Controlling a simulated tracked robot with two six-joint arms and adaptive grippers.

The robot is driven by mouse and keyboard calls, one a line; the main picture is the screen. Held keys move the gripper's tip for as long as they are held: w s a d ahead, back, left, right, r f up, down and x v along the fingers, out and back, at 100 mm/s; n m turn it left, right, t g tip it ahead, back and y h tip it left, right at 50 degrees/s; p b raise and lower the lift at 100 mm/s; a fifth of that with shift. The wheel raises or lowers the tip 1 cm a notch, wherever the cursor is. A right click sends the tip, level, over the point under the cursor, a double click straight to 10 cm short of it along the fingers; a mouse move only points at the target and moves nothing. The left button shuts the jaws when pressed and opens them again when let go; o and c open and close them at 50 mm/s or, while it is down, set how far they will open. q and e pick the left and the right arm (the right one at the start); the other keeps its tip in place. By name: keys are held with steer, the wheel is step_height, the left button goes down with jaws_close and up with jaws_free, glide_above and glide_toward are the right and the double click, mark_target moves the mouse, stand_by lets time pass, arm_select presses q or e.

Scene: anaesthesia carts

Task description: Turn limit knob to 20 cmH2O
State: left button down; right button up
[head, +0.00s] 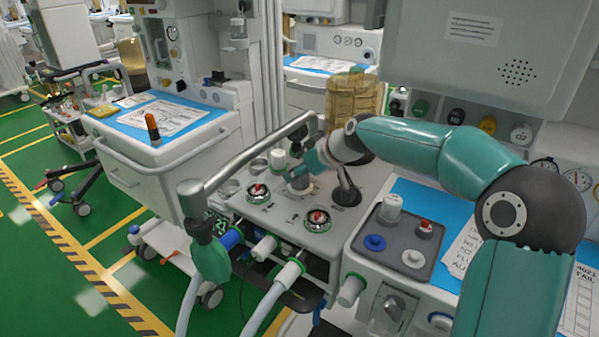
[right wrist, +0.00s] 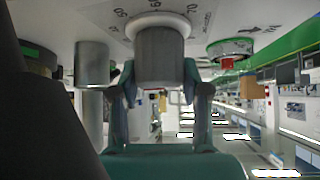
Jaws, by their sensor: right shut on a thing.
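The limit knob (right wrist: 162,52) is a grey cylinder on a pale ring, with printed scale marks around it. My left gripper is not in view.
Two round valves with red centres (head: 258,193) (head: 317,219) stand near the knob. A black-based post (head: 346,190) is close on the right. A grey tray (head: 397,239) holds small caps.

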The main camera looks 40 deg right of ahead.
steer(key=o, duration=1.2)
steer(key=shift+c, duration=0.2)
steer(key=v, duration=1.2)
steer(key=shift+f, duration=0.1)
